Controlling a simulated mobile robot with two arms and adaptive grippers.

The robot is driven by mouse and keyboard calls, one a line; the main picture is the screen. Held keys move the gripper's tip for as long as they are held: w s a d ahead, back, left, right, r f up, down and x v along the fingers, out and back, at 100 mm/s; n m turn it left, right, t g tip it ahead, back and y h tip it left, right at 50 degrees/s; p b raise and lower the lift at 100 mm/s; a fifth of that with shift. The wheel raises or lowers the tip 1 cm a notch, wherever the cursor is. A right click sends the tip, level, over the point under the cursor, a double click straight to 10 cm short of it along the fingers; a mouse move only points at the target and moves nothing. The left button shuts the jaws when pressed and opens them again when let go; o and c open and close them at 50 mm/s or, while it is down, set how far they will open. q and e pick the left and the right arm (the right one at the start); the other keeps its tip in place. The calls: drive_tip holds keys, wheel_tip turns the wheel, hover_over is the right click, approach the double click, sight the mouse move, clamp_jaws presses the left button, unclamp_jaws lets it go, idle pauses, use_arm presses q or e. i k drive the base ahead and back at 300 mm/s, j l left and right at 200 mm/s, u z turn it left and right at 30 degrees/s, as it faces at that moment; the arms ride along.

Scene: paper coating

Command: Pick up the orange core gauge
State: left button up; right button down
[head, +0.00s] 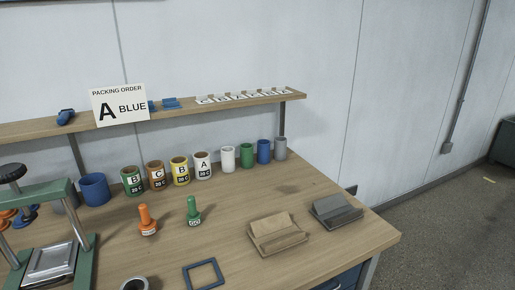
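The orange core gauge (147,221) stands upright on the wooden table, left of the middle. It has a narrow knob on top and a wider base with a pale label band. A similar green gauge (193,212) stands upright to its right, a short gap away. Neither of my grippers shows in the head view.
Several labelled and plain cups (180,171) line the back below a shelf (190,108). A green-framed press (50,248) is at left. A dark square frame (203,274), a grey ring (134,284), a tan holder (277,236) and a grey holder (336,212) are nearby.

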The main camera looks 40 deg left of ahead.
sight(147, 226)
drive_tip(key=u, duration=1.95)
